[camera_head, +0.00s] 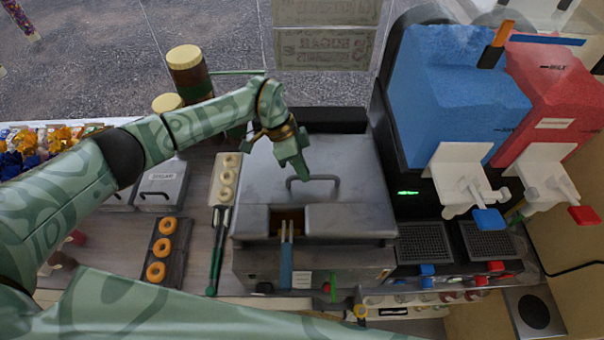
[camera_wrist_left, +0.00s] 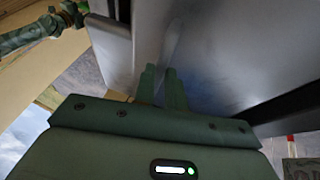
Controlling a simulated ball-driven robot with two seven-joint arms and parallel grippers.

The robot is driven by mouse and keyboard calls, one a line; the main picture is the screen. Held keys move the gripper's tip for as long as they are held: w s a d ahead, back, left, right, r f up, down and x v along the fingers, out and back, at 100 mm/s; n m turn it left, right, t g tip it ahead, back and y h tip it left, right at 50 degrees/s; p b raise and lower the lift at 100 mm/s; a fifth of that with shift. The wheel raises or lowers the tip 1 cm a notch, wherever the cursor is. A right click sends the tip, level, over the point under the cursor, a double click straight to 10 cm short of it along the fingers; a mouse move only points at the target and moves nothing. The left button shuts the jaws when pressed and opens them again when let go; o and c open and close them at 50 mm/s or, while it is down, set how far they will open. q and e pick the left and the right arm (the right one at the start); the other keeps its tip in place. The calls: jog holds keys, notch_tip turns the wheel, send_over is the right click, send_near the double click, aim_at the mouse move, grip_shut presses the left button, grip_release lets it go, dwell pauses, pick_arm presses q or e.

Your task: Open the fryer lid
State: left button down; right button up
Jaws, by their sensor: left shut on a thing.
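The grey metal fryer (camera_head: 340,262) stands in the middle of the head view. Its lid (camera_head: 345,158) lies flat and closed on top, with a dark bar handle (camera_head: 327,178) near its middle. My left gripper (camera_head: 304,174) comes down from above and is shut on the left part of this handle, which it partly hides. In the left wrist view the two green fingertips (camera_wrist_left: 162,72) are close together against the grey lid (camera_wrist_left: 215,50); the handle itself is not clear there. My right gripper is not in view.
A blue basket handle (camera_head: 286,265) sticks out at the fryer's front. Blue (camera_head: 450,85) and red (camera_head: 560,100) slush machines stand close on the right. Left are tongs (camera_head: 217,255), a dark doughnut tray (camera_head: 178,270) and brown-sided jars (camera_head: 187,70).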

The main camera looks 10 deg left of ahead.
pick_arm(q)
jog(key=w+a+r+g+b, duration=0.1)
jog(key=w+r+b, duration=0.5)
jog(key=r, duration=0.2)
jog(key=shift+w+a, duration=0.35)
jog(key=shift+a, duration=0.05)
jog(key=shift+f+n, duration=0.1)
jog(key=shift+n, duration=0.2)
